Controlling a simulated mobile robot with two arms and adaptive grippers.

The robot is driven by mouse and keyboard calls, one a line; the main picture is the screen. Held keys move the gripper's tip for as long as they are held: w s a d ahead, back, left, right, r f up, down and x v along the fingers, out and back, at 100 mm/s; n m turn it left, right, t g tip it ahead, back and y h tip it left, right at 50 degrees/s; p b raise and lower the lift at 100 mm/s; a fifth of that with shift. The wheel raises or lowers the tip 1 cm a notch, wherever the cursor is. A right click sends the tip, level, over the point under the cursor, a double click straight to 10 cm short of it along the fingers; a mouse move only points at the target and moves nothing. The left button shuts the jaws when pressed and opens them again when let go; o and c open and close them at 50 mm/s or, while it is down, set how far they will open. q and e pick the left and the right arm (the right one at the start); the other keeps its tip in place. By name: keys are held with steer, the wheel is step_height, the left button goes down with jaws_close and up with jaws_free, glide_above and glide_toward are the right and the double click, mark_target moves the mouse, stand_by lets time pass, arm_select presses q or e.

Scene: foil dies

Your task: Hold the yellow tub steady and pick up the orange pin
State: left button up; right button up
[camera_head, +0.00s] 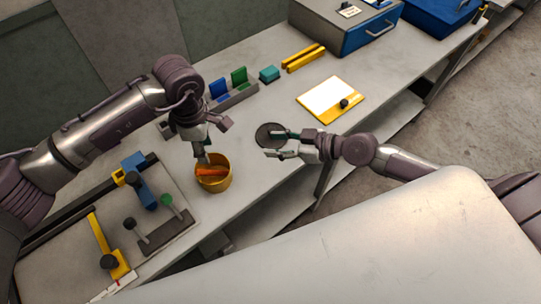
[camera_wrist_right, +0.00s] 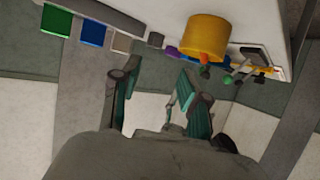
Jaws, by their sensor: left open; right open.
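The yellow tub (camera_head: 214,186) stands upright on the bench, left of centre in the head view. It also shows near the top of the right wrist view (camera_wrist_right: 204,36). The orange pin (camera_head: 211,171) lies inside the tub, its lower part hidden by the tub wall. My left gripper (camera_head: 203,157) points down at the tub's mouth, open, with its tips close above the pin; contact cannot be told. My right gripper (camera_head: 274,144) is open and empty, to the right of the tub and apart from it. Its two fingers also show in the right wrist view (camera_wrist_right: 158,92).
A dark round disc (camera_head: 270,135) lies by my right gripper. A fixture board with levers (camera_head: 165,232) is left of the tub.

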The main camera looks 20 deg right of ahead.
steer(key=s+a, duration=0.3)
glide_toward(213, 156)
steer(key=shift+g+y, duration=0.3)
steer(key=shift+y, duration=0.1)
steer(key=x, duration=0.6)
steer(key=shift+w+d+f, duration=0.1)
steer(key=shift+w+d, duration=0.1)
steer(key=shift+d, duration=0.05)
jaws_close()
